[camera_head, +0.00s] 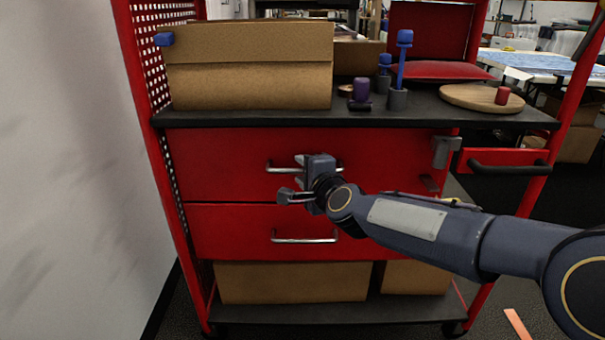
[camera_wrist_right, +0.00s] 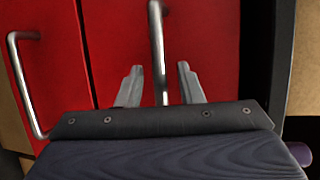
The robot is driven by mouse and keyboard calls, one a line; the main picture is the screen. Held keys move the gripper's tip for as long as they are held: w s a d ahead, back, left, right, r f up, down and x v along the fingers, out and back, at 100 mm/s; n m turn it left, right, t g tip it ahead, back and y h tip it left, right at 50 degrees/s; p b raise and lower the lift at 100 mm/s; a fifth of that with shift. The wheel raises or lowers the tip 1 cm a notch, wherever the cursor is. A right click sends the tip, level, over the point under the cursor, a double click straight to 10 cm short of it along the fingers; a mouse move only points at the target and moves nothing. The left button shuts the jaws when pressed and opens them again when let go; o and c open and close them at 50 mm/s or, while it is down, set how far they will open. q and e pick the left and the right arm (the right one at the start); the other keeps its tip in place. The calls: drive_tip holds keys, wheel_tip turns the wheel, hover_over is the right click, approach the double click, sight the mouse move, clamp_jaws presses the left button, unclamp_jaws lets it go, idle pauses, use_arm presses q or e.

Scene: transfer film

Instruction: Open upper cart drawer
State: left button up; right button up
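The red cart's upper drawer (camera_head: 220,165) has a metal bar handle (camera_head: 277,167) and looks closed, roughly flush with the lower drawer (camera_head: 230,232). My right gripper (camera_head: 290,178) is in front of the upper handle and hides its middle. In the right wrist view its two fingers (camera_wrist_right: 160,68) are open, spread either side of the upper handle (camera_wrist_right: 157,30). There is a gap between each finger and the bar; whether the bar lies fully between the fingertips in depth, I cannot tell. My left gripper is not in view.
The lower handle (camera_head: 305,240) is just below the gripper and shows at left in the wrist view (camera_wrist_right: 22,85). A cardboard box (camera_head: 250,85), blue tools (camera_head: 402,65) and a wooden disc (camera_head: 470,98) stand on the cart top (camera_head: 350,117). A wall (camera_head: 70,170) is at left.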

drive_tip(key=shift+w, duration=0.2)
drive_tip(key=shift+c, duration=0.3)
clamp_jaws()
drive_tip(key=shift+s, duration=0.15)
